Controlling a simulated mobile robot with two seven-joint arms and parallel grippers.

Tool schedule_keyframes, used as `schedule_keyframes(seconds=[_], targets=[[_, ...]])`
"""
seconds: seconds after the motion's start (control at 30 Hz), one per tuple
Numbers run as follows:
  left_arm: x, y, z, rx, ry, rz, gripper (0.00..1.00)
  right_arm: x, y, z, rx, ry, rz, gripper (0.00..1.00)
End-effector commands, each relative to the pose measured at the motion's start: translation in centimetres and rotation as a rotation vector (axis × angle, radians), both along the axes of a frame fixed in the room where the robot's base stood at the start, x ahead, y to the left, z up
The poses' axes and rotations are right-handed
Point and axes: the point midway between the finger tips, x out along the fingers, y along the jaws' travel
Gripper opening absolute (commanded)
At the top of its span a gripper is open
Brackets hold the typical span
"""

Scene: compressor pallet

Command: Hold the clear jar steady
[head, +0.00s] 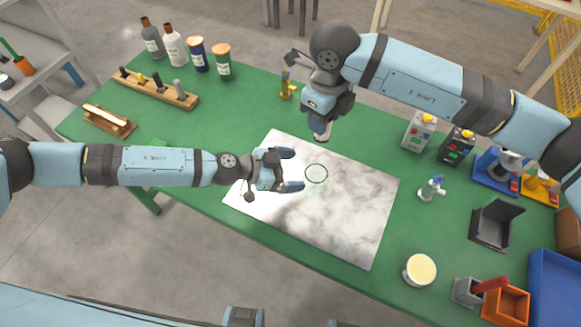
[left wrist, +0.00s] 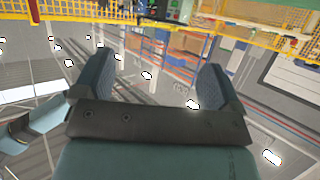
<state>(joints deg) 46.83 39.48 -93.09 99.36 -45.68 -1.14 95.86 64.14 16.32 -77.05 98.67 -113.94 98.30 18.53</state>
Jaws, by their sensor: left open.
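A thin dark green ring (head: 316,173) shows on the white marbled board (head: 345,225). It may be the rim of the clear jar or a flat mark; I cannot tell, and no jar wall is plain. My left gripper (head: 292,170) is open just left of the ring, its fingers pointing right. In the left wrist view the open fingers (left wrist: 155,80) have nothing between them. My right gripper (head: 322,118) points down above the board's far edge. A small pale rounded thing (head: 321,131) shows beneath it; whether it is gripped is unclear.
A cream-topped round pot (head: 420,269) stands right of the board. A small metal fitting (head: 431,188), a black holder (head: 494,225) and an orange bin (head: 506,305) are farther right. Bottles (head: 174,46) and a wooden rack (head: 155,90) stand back left on the green table (head: 190,125).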

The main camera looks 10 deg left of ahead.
Motion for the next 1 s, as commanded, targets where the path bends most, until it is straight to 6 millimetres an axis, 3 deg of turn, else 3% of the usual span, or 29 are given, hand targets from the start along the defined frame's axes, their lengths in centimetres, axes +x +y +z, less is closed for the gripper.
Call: schedule_keyframes(seconds=[0.5,0.93,1.0], targets=[[2.3,-5.4,-2.4,0.002,0.001,-0.002,0.90,0.0,0.0,0.0,0.000,0.000,0.000,0.15],[2.7,-6.2,-2.8,0.002,0.001,-0.001,0.90,0.0,0.0,0.0,0.000,0.000,0.000,0.15],[2.6,-6.2,-2.8,0.002,0.001,-0.001,0.74,0.0,0.0,0.0,0.000,0.000,0.000,0.15]])
